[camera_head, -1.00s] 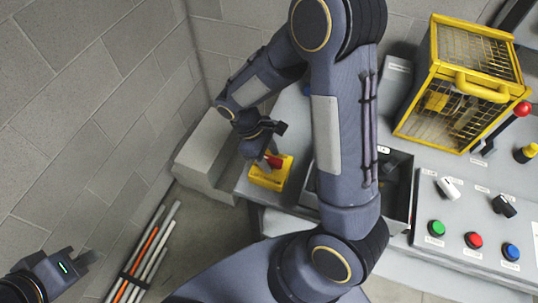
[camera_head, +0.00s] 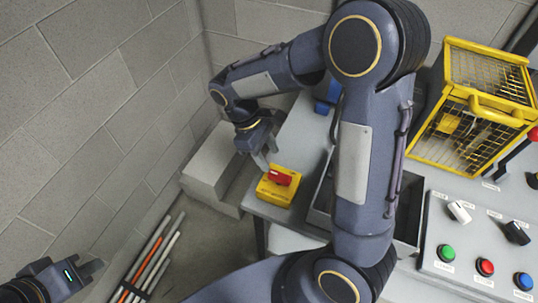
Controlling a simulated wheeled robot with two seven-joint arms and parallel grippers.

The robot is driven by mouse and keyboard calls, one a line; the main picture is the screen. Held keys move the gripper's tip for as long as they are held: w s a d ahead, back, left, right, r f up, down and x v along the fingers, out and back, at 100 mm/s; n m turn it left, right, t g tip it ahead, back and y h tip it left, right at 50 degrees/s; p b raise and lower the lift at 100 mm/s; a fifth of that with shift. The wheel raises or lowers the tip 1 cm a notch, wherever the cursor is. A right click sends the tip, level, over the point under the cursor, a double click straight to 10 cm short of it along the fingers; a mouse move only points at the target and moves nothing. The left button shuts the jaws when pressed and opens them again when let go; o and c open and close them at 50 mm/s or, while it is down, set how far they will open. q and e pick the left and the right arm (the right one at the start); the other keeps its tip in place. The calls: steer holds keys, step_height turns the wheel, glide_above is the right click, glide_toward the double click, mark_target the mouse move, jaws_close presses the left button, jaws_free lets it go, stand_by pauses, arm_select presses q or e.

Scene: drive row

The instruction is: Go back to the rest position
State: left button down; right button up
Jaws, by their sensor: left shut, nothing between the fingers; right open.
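My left gripper (camera_head: 93,267) is at the bottom left, in front of the grey wall, shut and empty. My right arm crosses the middle of the view, and its gripper (camera_head: 267,158) points down, open and empty.
A yellow wire cage (camera_head: 478,95) stands at the right. A control panel (camera_head: 455,275) has green, red and blue buttons. An open bin (camera_head: 322,200) is partly behind my arm. A grey block (camera_head: 212,170) and several rods (camera_head: 150,262) lie near the left wall (camera_head: 90,120).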

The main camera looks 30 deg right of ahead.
stand_by(0.3)
steer(key=s+d+r+m+t+y, duration=0.1)
steer(key=s+r+m+t+y, duration=0.5)
steer(key=s, duration=0.8)
steer(key=shift+s+d+r+m+t+y, duration=0.15)
steer(key=shift+s+r+m+t+y, duration=0.15)
steer(key=shift+r+m+t, duration=1.45)
steer(key=shift+m+g, duration=0.25)
